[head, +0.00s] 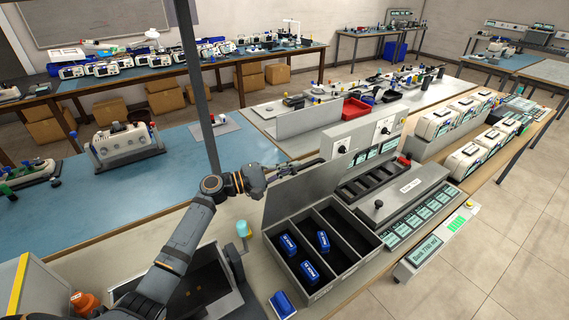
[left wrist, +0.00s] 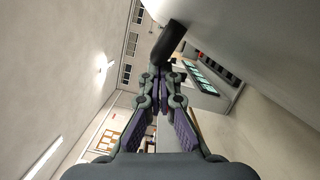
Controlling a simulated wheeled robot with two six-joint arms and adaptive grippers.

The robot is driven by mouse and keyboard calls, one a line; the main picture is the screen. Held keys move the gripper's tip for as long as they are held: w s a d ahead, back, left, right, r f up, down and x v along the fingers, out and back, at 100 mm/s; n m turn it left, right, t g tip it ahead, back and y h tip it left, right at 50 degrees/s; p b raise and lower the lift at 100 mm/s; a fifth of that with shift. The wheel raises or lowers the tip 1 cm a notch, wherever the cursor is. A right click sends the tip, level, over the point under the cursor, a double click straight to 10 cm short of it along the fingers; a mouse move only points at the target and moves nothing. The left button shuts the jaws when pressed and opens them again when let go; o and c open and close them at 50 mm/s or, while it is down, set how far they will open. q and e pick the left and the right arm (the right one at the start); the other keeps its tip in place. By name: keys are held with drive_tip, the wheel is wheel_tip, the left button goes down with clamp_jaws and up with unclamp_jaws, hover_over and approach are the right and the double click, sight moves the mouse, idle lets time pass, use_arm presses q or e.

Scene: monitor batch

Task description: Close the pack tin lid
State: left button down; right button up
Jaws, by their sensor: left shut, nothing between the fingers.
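The pack tin (head: 352,272) is a grey open box with long compartments, and blue packs (head: 287,243) lie in it. Its grey lid (head: 290,198) stands raised, close to upright, along the tin's far-left side. My left gripper (head: 302,166) is shut and empty at the lid's top edge; whether it touches the lid cannot be told. In the left wrist view the shut fingers (left wrist: 163,75) point at a dark bar (left wrist: 167,41), and a pale surface fills the upper right. My right gripper is not in view.
A blue pack (head: 282,304) lies on the table left of the tin. A teal-topped cylinder (head: 243,229) stands near my arm. A dark post (head: 197,80) rises behind my arm.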

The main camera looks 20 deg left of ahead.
sight(278, 192)
use_arm(q)
drive_tip(key=s+d+m, duration=0.1)
drive_tip(key=s+d, duration=0.1)
drive_tip(key=s+d+m, duration=0.1)
drive_tip(key=shift+d+f+m+g+b, duration=0.3)
drive_tip(key=shift+d+b, duration=0.1)
drive_tip(key=shift+s+d+f+m, duration=0.25)
drive_tip(key=shift+s+d+m, duration=0.4)
drive_tip(key=shift+d, duration=0.2)
drive_tip(key=shift+y, duration=0.3)
drive_tip(key=v, duration=1)
drive_tip(key=shift+s+a+f, duration=0.1)
drive_tip(key=shift+s+a, duration=0.05)
drive_tip(key=shift+a, duration=0.05)
drive_tip(key=shift+v, duration=0.75)
